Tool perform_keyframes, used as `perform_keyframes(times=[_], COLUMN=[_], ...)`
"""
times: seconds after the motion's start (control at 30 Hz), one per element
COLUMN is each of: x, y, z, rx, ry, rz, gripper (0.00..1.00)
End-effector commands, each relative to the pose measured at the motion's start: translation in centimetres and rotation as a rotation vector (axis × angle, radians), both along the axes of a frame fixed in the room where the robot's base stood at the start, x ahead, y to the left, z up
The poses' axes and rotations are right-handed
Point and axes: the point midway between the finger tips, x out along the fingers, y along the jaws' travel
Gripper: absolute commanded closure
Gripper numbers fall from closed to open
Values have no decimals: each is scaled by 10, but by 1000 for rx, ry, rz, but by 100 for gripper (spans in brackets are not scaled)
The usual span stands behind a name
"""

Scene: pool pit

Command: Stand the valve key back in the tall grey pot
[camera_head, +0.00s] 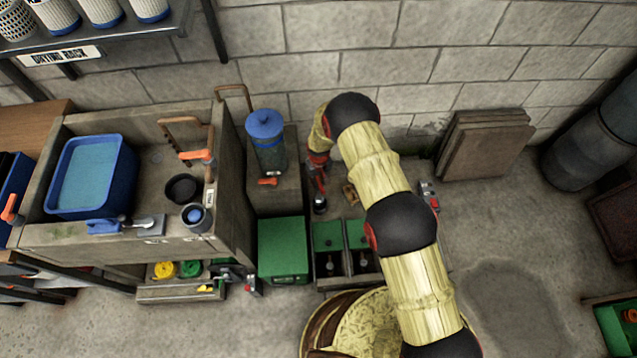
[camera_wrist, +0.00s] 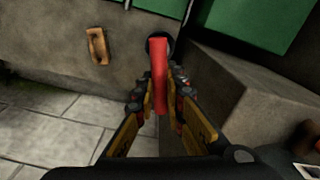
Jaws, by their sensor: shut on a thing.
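My gripper (camera_wrist: 160,100) is shut on a red bar, which I take to be the valve key (camera_wrist: 160,72). The bar runs between the two fingers and stands out beyond them. A dark round part (camera_wrist: 157,43) shows at its far end; I cannot tell whether it belongs to the key. In the head view my gripper (camera_head: 318,178) points down beside the stone block, left of my arm. A grey pot (camera_head: 196,222) with something blue in its mouth stands on the bench's front right corner; from above I cannot tell how tall it is.
A blue-lidded container (camera_head: 265,130) stands on the block left of my gripper. A green box (camera_head: 283,250) and green-lidded bins (camera_head: 328,237) lie below. The bench holds a blue tub (camera_head: 92,178) and a black bowl (camera_head: 181,188). Floor at right is mostly clear.

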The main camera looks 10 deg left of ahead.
Motion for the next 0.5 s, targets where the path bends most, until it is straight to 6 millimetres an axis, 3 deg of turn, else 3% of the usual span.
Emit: perform_keyframes(times=[0.5], x=[0], y=[0], z=[-5], rx=[0], ry=[0], rz=[0], gripper=[100])
